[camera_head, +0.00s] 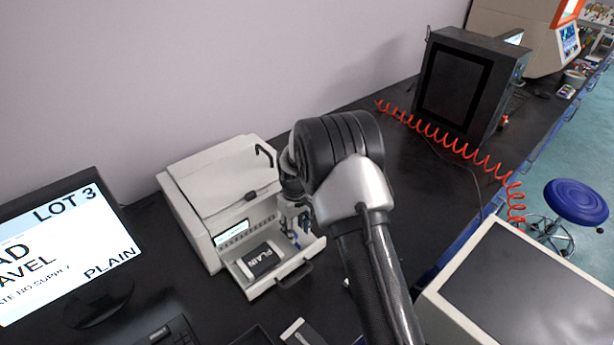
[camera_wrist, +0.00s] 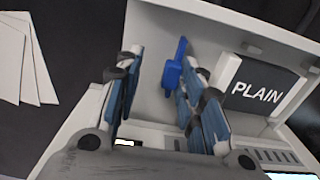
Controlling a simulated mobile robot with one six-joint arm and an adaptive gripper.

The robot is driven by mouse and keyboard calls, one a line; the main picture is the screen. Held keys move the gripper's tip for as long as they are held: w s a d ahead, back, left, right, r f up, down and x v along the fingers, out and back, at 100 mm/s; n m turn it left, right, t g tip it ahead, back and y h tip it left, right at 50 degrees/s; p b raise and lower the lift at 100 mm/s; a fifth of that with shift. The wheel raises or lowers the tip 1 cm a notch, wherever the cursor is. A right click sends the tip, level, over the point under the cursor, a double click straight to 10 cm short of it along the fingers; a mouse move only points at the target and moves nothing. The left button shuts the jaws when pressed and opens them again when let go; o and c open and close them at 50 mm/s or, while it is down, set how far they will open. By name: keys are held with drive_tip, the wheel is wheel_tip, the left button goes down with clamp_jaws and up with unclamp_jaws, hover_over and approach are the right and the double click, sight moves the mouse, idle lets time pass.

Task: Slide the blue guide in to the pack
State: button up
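The pack (camera_head: 262,259) is a white block with a black band reading PLAIN. It lies in the pulled-out tray (camera_head: 258,293) of a white machine. In the wrist view the pack (camera_wrist: 258,88) is at the right. The blue guide (camera_wrist: 173,74) is a small upright piece on the light tray floor, left of the pack with a gap between them. My gripper (camera_wrist: 160,85) is open above the tray, fingers on both sides of the guide. The right finger is closer to the guide; contact cannot be told. In the head view my wrist mostly hides the gripper.
The white machine (camera_head: 225,185) stands behind the tray. The tray has a dark front handle (camera_head: 294,275). A monitor (camera_head: 68,245) reading LOT 3 and PLAIN is at left. A red coiled hose (camera_head: 450,140) and dark cabinet (camera_head: 462,82) are at right. Light sheets (camera_wrist: 22,60) lie outside the tray.

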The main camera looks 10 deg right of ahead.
drive_tip(key=shift+w+d, duration=0.25)
drive_tip(key=shift+d, duration=0.25)
drive_tip(key=shift+w+d, duration=0.2)
drive_tip(key=shift+d, duration=0.3)
drive_tip(key=shift+w+r, duration=0.15)
drive_tip(key=shift+r, duration=0.75)
wheel_tip(320, 180, up, 17)
drive_tip(key=p, duration=0.5)
drive_tip(key=s+r+m+t+p, duration=0.1)
drive_tip(key=s+r+m+p, duration=0.1)
drive_tip(key=s+r, duration=0.7)
wheel_tip(320, 180, up, 2)
drive_tip(key=shift+d+r+p, duration=0.15)
drive_tip(key=shift+r+p, duration=0.05)
drive_tip(key=shift+p, duration=0.25)
